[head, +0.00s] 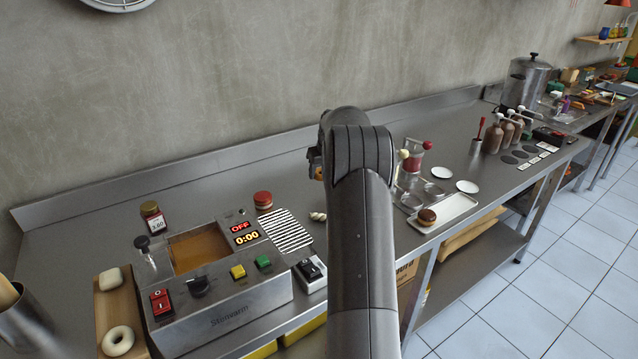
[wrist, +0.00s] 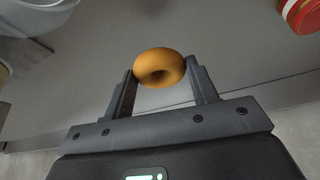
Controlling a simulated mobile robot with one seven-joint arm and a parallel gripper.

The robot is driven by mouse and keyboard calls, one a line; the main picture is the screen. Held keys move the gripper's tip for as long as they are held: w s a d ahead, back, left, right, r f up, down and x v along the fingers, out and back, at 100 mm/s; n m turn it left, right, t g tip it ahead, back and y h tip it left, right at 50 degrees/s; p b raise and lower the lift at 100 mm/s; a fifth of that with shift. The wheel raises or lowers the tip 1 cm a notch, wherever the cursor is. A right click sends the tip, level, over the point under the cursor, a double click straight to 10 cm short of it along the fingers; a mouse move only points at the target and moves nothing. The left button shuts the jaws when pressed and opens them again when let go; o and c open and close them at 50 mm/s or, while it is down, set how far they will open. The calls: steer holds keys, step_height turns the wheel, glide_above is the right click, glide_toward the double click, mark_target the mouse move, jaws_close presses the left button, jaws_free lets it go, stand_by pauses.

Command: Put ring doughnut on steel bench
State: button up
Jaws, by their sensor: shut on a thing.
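My gripper (wrist: 160,80) is shut on a golden-brown ring doughnut (wrist: 158,67), one finger at each side of it, in the wrist view. The doughnut is over the grey steel bench (wrist: 100,50); I cannot tell the gap between them. In the head view my arm hides most of the gripper, and only a small orange-brown bit of the doughnut (head: 319,173) shows at its left edge. The steel bench (head: 340,262) runs along the wall from lower left to upper right.
A fryer (head: 225,305) with a timer stands at the left, beside a wooden board (head: 108,310) with pale dough.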

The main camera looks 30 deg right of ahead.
mark_target(314, 192)
steer(key=shift+w+a+f, duration=0.4)
steer(key=shift+w+f, duration=0.05)
steer(key=shift+w, duration=0.2)
steer(key=shift+w+a+f, duration=0.4)
steer(key=shift+w+f, duration=0.05)
steer(key=shift+w, duration=0.15)
steer(key=shift+f, duration=1.95)
steer(key=shift+f, duration=0.1)
steer(key=o, duration=0.8)
steer(key=shift+f, duration=0.1)
steer(key=shift+c, duration=0.2)
